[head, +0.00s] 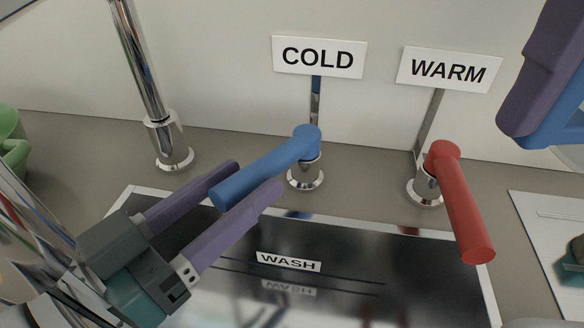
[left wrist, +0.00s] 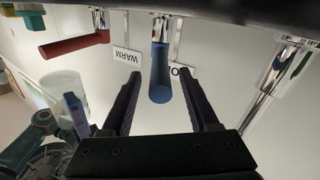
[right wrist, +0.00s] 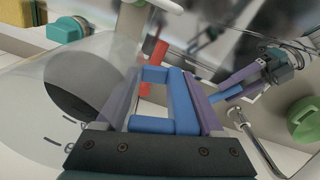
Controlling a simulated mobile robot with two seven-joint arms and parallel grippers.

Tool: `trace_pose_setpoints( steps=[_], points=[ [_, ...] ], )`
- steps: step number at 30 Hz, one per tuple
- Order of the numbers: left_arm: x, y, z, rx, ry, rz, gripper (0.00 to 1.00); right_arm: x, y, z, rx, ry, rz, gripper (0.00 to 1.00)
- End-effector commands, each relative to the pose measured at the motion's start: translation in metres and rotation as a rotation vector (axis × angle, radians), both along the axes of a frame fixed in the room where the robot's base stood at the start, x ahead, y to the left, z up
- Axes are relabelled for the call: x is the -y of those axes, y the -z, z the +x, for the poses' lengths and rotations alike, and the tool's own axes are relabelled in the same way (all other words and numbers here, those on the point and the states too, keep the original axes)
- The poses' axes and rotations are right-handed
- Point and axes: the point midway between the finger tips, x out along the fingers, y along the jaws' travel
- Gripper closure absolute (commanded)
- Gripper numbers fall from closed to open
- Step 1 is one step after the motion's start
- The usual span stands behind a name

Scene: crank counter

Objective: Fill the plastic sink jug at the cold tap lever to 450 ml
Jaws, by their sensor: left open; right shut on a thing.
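The blue cold tap lever (head: 265,170) sits under the COLD sign and points toward the front left. My left gripper (head: 258,175) is open, with one finger on each side of the lever's free end. The lever also shows between the fingers in the left wrist view (left wrist: 160,75); contact cannot be told. My right gripper (right wrist: 163,90) is shut on the blue handle (right wrist: 180,100) of the clear plastic jug (right wrist: 28,108). The jug's body is left of the fingers, with dark marks on its wall. No water level can be made out.
The red warm lever (head: 462,205) stands to the right under the WARM sign (head: 448,69). A chrome pipe (head: 145,80) rises at the left. The dark sink area (head: 350,250) bears a WASH label. A green mug (right wrist: 305,118) and a yellow box (right wrist: 85,8) stand apart.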

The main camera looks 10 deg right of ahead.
Motion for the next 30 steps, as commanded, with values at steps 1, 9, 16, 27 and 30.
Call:
trace_pose_setpoints(
  steps=[1, 9, 16, 27, 30],
  points=[
    [0.006, 0.000, 0.005, 0.001, 0.000, -0.001, 0.39, 0.000, 0.001, 0.000, 0.002, 0.000, 0.000, 1.00],
    [0.019, 0.000, 0.018, -0.002, -0.001, 0.000, 0.39, 0.000, 0.002, 0.000, 0.002, 0.000, 0.000, 1.00],
    [0.019, 0.000, 0.018, -0.002, -0.001, 0.000, 0.39, 0.000, 0.002, 0.000, 0.002, 0.000, 0.000, 1.00],
    [0.019, 0.000, 0.018, -0.001, -0.001, 0.001, 0.79, 0.000, 0.002, 0.000, 0.002, 0.000, 0.000, 1.00],
    [0.019, 0.000, 0.018, -0.001, -0.001, 0.001, 0.90, 0.000, 0.002, 0.000, 0.002, 0.000, 0.000, 1.00]
  ],
)
